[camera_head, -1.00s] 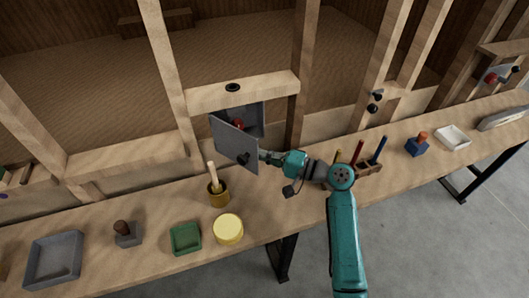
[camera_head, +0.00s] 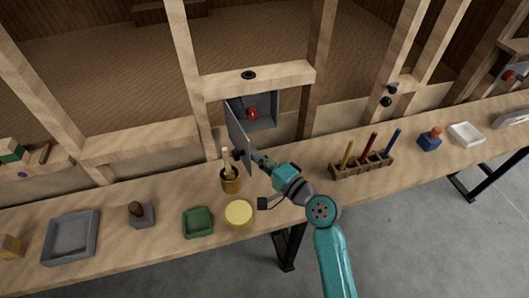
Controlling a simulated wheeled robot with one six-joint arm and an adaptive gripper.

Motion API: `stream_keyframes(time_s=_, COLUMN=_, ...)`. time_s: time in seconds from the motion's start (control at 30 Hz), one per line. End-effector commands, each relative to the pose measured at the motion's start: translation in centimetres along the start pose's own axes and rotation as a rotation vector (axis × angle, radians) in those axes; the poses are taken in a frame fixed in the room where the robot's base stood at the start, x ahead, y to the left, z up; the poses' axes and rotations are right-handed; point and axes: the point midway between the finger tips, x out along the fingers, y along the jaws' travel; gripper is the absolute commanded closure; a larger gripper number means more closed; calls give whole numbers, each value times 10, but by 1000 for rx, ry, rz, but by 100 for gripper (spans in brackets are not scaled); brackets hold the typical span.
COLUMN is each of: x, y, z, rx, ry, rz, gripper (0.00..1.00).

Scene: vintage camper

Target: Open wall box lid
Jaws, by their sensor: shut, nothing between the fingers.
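The grey wall box (camera_head: 267,112) sits in the wooden wall frame above the bench. Its grey lid (camera_head: 239,136) is hinged at the left and stands swung well out, so the inside shows. A red round thing (camera_head: 252,113) is inside the box. My gripper (camera_head: 248,158) is shut and empty at the lid's lower part, on its inner, right side. Whether the fingertips touch the lid I cannot tell.
A brass pot with a wooden handle (camera_head: 231,181) stands just below the lid. A yellow round thing (camera_head: 239,213), a green tray (camera_head: 198,222) and a grey tray (camera_head: 71,238) stand on the bench (camera_head: 300,216). A rack (camera_head: 345,171) with coloured sticks is at the right.

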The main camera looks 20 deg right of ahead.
Motion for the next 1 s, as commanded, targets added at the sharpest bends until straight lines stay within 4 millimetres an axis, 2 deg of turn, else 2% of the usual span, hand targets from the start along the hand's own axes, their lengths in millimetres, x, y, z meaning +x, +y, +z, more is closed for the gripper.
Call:
stream_keyframes(time_s=0.13, x=4, y=0, z=17, rx=0, ry=-5, rz=1, gripper=100)
stream_keyframes(time_s=0.4, x=11, y=0, z=35, rx=1, ry=-3, rz=1, gripper=100)
stream_keyframes(time_s=1.0, x=13, y=0, z=39, rx=0, ry=-2, rz=1, gripper=100)
